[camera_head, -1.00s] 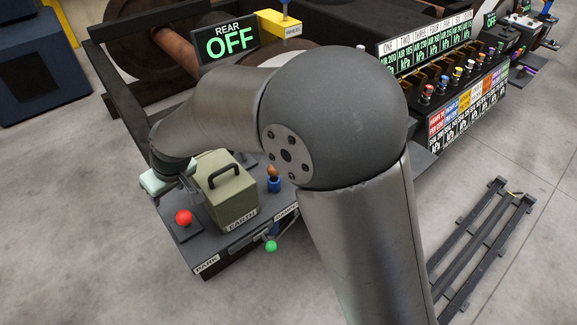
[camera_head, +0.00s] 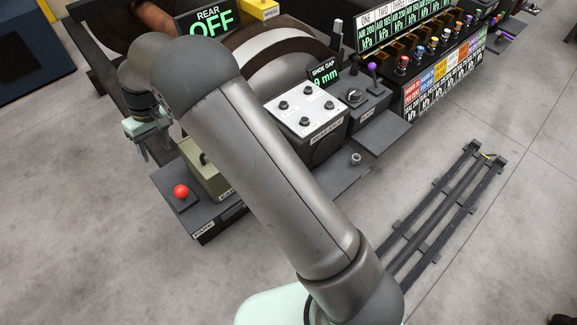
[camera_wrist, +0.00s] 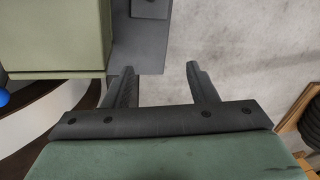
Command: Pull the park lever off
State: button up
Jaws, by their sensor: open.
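The park lever's red ball knob (camera_head: 181,191) stands on a dark plate at the left end of the console, with a PARK label (camera_head: 203,230) at the front edge. In the head view, my gripper (camera_head: 146,158) is up and left of the knob, with visible space between them in the picture. In the wrist view, my gripper (camera_wrist: 160,72) has its two dark fingers apart with nothing between them. The red knob does not show there. The lever's shaft is hard to make out.
The olive EARTH box (camera_head: 203,172) stands right beside the park lever, partly hidden by my arm. A REAR OFF display (camera_head: 208,20) and a SHOE GAP panel (camera_head: 308,110) stand behind. Bare floor lies left of the console.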

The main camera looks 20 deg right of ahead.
notch_tip(320, 180, up, 12)
jog(key=w+d, duration=0.1)
jog(key=d, duration=0.1)
jog(key=s+d+r+m, duration=0.1)
jog(key=s+d+r, duration=0.1)
jog(key=d, duration=0.4)
jog(key=s+d+f+m, duration=0.1)
jog(key=s+d+m, duration=0.1)
jog(key=s+d, duration=0.9)
jog(key=s+d+f+m+t+h+b, duration=0.1)
jog(key=s+d+f+m, duration=0.1)
jog(key=s+d, duration=0.9)
jog(key=shift+s+f+m, duration=0.2)
jog(key=shift+s+m, duration=0.4)
jog(key=shift+s, duration=0.2)
jog(key=shift+m+t+h, duration=0.3)
jog(key=s, duration=0.1)
jog(key=s+d+f, duration=0.1)
jog(key=s, duration=0.1)
jog(key=s+f, duration=0.1)
jog(key=shift+s+d+f, duration=0.1)
jog(key=shift+s+d, duration=0.2)
jog(key=shift+d, duration=0.1)
